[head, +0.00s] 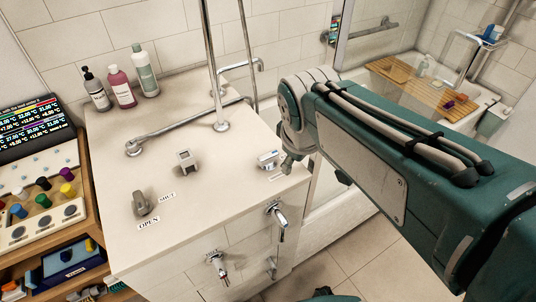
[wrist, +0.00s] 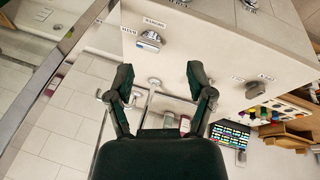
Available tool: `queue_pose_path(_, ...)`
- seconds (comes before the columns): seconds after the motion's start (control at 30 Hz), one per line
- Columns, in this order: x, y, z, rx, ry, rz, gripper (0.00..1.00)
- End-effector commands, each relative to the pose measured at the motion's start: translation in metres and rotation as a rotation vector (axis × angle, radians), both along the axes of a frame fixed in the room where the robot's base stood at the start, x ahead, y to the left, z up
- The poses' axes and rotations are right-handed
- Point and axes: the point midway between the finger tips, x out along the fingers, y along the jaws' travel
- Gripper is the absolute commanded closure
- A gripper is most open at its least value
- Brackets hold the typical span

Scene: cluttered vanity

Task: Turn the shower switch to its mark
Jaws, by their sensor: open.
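A chrome switch (head: 268,160) sits near the right edge of the white tiled counter top, with a small label in front of it. It also shows in the wrist view (wrist: 150,40), a rounded chrome handle between two small labels too blurred to read, so I cannot confirm it is the shower switch or where it points. My gripper (wrist: 160,74) is open and empty, its fingers spread apart below the switch in the wrist picture. In the head view my gripper is mostly hidden by my arm, close to the switch; contact cannot be told.
A grey knob (head: 142,203) stands between OPEN and SHUT labels, and a square chrome knob (head: 187,160) is behind it. Chrome pipes (head: 222,127) rise at the back. A pump bottle (head: 96,92) stands at the back left. A lever tap (head: 277,215) juts from the front.

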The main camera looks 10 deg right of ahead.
Motion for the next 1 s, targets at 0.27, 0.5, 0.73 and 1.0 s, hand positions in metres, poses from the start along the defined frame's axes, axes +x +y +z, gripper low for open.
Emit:
queue_pose_path(0.27, 0.078, 0.015, -0.022, -0.243, 0.186, 0.476, 0.31)
queue_pose_path(0.5, 0.139, 0.035, -0.06, -0.423, 0.361, 0.895, 0.31)
queue_pose_path(0.73, 0.173, 0.049, -0.089, -0.519, 0.47, 1.152, 0.31)
queue_pose_path(1.0, 0.178, 0.042, -0.109, -0.528, 0.485, 1.181, 0.31)
